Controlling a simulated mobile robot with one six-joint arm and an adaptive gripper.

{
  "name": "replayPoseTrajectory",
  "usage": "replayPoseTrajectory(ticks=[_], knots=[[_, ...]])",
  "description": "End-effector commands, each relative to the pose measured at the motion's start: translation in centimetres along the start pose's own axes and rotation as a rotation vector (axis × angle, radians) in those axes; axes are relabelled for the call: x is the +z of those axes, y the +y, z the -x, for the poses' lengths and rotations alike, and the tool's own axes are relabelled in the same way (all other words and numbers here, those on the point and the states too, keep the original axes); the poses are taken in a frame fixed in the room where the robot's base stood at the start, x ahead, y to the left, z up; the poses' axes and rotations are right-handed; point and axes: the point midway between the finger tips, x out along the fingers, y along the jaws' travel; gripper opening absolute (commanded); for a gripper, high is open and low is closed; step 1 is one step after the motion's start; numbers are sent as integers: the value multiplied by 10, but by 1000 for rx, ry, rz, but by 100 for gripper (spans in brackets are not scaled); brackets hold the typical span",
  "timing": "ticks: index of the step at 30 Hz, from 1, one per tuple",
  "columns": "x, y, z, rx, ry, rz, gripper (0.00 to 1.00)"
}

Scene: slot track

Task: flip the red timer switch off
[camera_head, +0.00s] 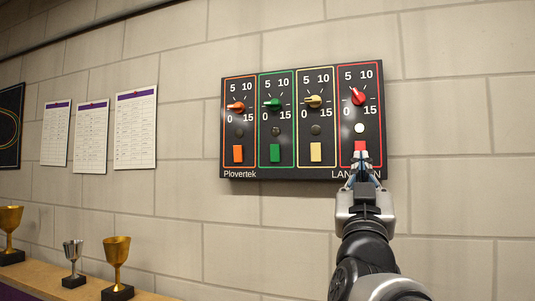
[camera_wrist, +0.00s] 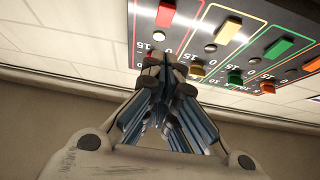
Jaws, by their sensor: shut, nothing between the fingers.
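The red timer is the rightmost column of a dark wall panel (camera_head: 310,176). Its red switch (camera_head: 360,146) is a small upright block at the bottom of the column, and the white lamp (camera_head: 359,128) above it looks lit. The red knob (camera_head: 358,97) points up and left, towards 5. My gripper (camera_head: 362,164) is shut and empty, its tips just below the red switch and partly over its lower end; I cannot tell whether they touch. In the wrist view the red switch (camera_wrist: 166,13) shows beyond the tips of my gripper (camera_wrist: 167,62).
Left of the red column are cream (camera_head: 316,151), green (camera_head: 275,152) and orange (camera_head: 238,153) switches, each with a knob and a dark lamp. Trophies (camera_head: 116,260) stand on a shelf at lower left. Paper sheets (camera_head: 135,128) hang on the wall. The wall right of the panel is clear.

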Motion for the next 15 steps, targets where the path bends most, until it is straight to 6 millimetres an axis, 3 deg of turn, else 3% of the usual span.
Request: replayPoseTrajectory(ticks=[3, 8, 15], knots=[[-1, 0, -30, 1, 0, 2, 0], [-1, 0, -62, 0, -1, 1, 0], [24, 0, -82, -1, -2, 1, 0]])
